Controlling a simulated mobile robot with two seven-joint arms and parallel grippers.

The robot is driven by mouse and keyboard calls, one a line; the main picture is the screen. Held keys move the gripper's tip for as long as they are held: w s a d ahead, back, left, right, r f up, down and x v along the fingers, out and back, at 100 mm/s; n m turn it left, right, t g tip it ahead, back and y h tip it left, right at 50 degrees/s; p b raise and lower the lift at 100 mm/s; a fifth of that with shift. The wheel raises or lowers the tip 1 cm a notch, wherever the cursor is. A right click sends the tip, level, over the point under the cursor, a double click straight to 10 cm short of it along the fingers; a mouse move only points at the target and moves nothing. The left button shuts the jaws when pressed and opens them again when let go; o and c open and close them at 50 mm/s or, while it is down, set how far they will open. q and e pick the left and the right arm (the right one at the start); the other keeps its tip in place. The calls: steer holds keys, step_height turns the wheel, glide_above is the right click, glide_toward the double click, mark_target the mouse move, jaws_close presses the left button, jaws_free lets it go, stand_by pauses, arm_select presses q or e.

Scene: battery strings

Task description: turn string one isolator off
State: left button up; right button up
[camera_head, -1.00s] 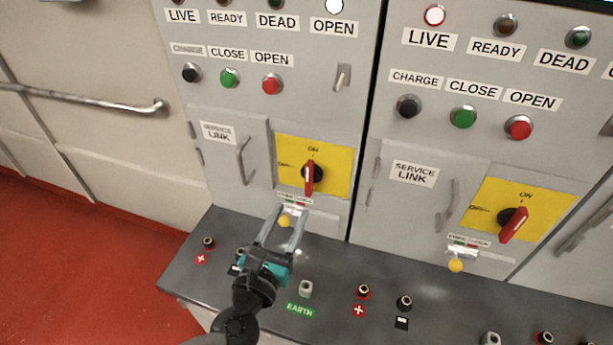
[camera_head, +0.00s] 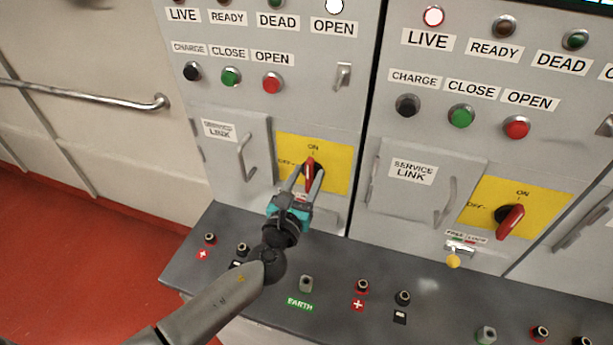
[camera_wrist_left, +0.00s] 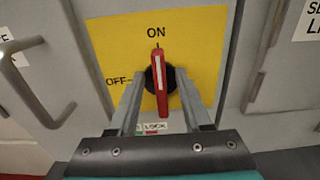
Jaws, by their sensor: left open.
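The left cabinet's isolator is a red handle (camera_head: 310,170) on a black hub over a yellow plate (camera_head: 338,150). In the left wrist view the red handle (camera_wrist_left: 161,82) stands upright in line with the ON mark, with OFF marked to its left. My left gripper (camera_head: 304,176) is open in front of it. In the wrist view its two fingers (camera_wrist_left: 158,88) lie one on each side of the handle; I cannot tell whether they touch it. The gripper covers the yellow key below the plate. No string number is readable. My right gripper is not in view.
The right cabinet has a similar red handle (camera_head: 511,222) on a yellow plate. A service link door with a bar handle (camera_head: 247,158) is left of the isolator. A dark ledge (camera_head: 330,260) with several terminals juts out below.

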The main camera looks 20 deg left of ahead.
arm_select(q)
jaws_close()
stand_by(0.4)
stand_by(0.4)
steer(key=shift+a+f+n+b, duration=0.25)
steer(key=shift+n+b, duration=0.7)
steer(key=shift+n, duration=2.05)
steer(key=shift+a+f+n+b, duration=0.25)
steer(key=shift+n+b, duration=0.75)
steer(key=shift+n, duration=2)
steer(key=shift+a+f+n+b, duration=0.25)
steer(key=shift+n+b, duration=0.7)
steer(key=shift+n, duration=2.05)
jaws_free()
